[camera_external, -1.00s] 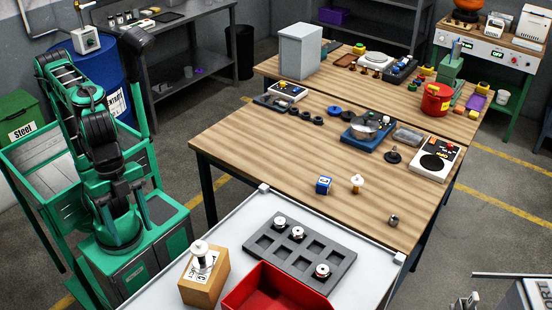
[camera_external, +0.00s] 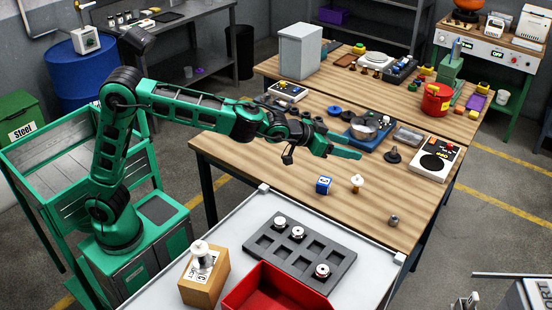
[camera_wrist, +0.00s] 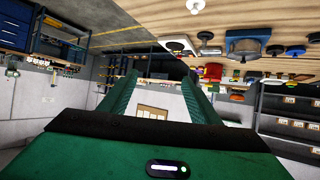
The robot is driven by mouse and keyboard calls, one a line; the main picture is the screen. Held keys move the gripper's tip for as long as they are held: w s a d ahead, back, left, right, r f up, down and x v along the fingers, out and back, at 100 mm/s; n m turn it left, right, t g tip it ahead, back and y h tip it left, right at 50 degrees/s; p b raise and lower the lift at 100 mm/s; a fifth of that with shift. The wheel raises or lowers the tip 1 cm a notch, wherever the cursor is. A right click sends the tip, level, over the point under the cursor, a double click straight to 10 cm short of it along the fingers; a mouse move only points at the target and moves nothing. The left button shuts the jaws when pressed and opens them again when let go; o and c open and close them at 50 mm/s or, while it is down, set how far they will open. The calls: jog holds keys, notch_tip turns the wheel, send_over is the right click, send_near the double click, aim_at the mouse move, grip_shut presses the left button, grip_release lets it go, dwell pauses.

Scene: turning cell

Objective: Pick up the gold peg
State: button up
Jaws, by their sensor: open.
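A black peg-like part (camera_external: 392,155) and a blue device with a metal bowl (camera_external: 362,134) stand behind. A grey slotted tray (camera_external: 330,242) and red bin (camera_external: 240,302) are nearer.

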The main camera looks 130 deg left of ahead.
jog(key=n+y, duration=0.1)
jog(key=y, duration=0.1)
send_over(353, 181)
jog(key=s+d, duration=0.2)
jog(key=d, duration=0.2)
jog(key=f, duration=0.1)
jog(key=shift+g, duration=0.4)
notch_tip(353, 181, down, 18)
jog(key=shift+f, duration=0.15)
jog(key=x, duration=0.4)
jog(key=shift+w+a+f, duration=0.1)
jog(key=shift+w+f, duration=0.05)
jog(key=shift+f, duration=0.05)
jog(key=shift+x, duration=3.15)
jog(key=shift+w+f, duration=0.1)
jog(key=shift+w, duration=0.1)
jog(key=shift+c, duration=0.3)
jog(key=c, duration=1.2)
